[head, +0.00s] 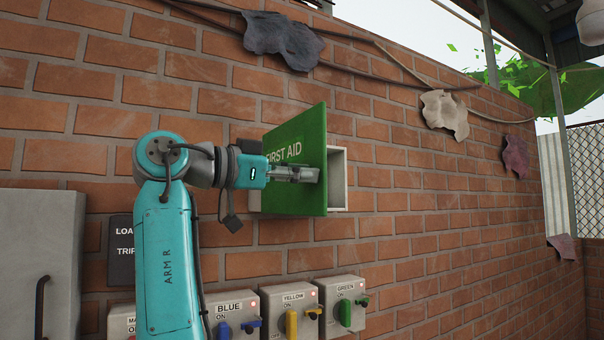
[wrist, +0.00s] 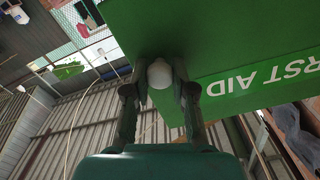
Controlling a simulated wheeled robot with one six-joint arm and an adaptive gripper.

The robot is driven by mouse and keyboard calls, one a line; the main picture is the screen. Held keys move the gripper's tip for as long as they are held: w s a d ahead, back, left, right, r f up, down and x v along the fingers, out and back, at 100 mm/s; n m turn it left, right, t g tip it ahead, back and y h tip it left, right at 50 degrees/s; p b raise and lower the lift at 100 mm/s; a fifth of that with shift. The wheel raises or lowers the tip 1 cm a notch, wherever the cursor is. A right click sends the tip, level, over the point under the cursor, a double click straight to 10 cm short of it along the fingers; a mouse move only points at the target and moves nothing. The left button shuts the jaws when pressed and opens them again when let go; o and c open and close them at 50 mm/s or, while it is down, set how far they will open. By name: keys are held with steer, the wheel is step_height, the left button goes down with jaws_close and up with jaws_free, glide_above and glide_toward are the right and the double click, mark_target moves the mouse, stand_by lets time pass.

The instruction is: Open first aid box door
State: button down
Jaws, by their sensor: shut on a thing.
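The first aid box (head: 338,180) is a white box on the brick wall. Its green door (head: 296,128), lettered FIRST AID, stands partly open, with its right edge swung out from the wall. Part of the pale box interior shows to the right of that edge; the rest is hidden behind the door. My gripper (head: 316,174) is at the door's front near its right edge. In the wrist view, the fingers are shut on a small pale round knob (wrist: 160,75) beside the green door (wrist: 240,40), whose lettering appears upside down.
Below the box are the control switches labelled BLUE (head: 232,312), YELLOW (head: 291,312) and GREEN (head: 343,303). A grey cabinet (head: 38,260) is at the lower left, and cables run along the upper wall.

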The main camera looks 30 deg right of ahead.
steer(key=c, duration=0.9)
jaws_free()
steer(key=shift+c, duration=0.2)
steer(key=a, duration=1.2)
steer(key=shift+s, duration=0.25)
